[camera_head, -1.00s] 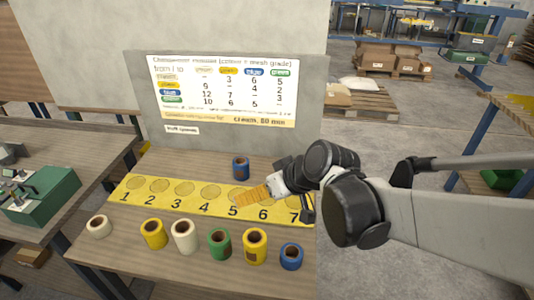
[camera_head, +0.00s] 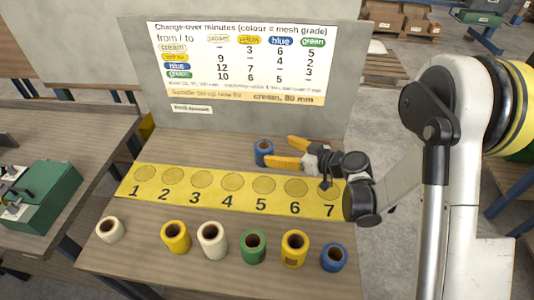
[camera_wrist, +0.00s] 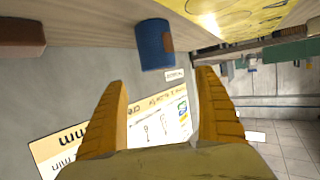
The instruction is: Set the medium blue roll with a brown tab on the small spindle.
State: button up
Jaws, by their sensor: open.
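The blue roll with a brown tab (camera_wrist: 155,46) stands at the back of the bench, behind the yellow strip. It also shows in the head view (camera_head: 263,152). My gripper (camera_head: 279,150) is open and empty, just right of this roll, with its two orange fingers spread toward it. In the wrist view the fingers (camera_wrist: 163,75) stand wide apart, with the roll beyond and between them, not touched. The brown tab faces the right in that view. I cannot make out the small spindle clearly.
A yellow strip (camera_head: 246,205) numbered 1 to 7 crosses the bench. Several cream, yellow and green rolls and another blue roll (camera_head: 334,257) stand in front. A panel with a chart (camera_head: 240,62) rises behind. A green machine (camera_head: 45,197) sits on the left table.

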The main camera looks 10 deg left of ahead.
aim_at(260, 145)
jog(key=b+x, duration=0.2)
jog(key=x, duration=0.5)
jog(key=shift+w+a+f+b, duration=0.15)
jog(key=shift+f+b, duration=0.05)
jog(key=shift+b, duration=0.2)
jog(key=shift+r, duration=0.1)
jog(key=c, duration=1.4)
